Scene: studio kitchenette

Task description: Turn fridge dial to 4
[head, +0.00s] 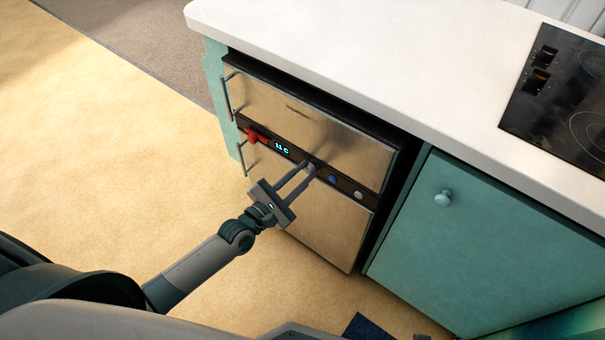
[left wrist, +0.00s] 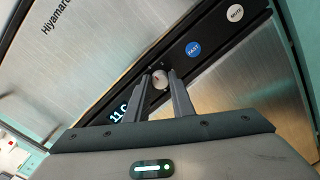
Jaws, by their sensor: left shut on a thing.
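The fridge (head: 310,115) is a steel-fronted unit under the white counter, with a dark control strip between its two fronts. The dial (left wrist: 160,79) is a small pale round knob on that strip, with a small reddish mark on its face. My left gripper (head: 308,172) is at the strip, its two fingers shut on the dial from either side. In the left wrist view the fingers (left wrist: 163,85) stand on both sides of the knob. The dial's scale numbers cannot be read. My right gripper does not show.
Left of the dial, the strip carries a lit cyan display (head: 282,148) and a red part (head: 256,136). Right of it are a blue button (left wrist: 193,48) and a white button (left wrist: 235,12). Open floor (head: 110,170) lies left.

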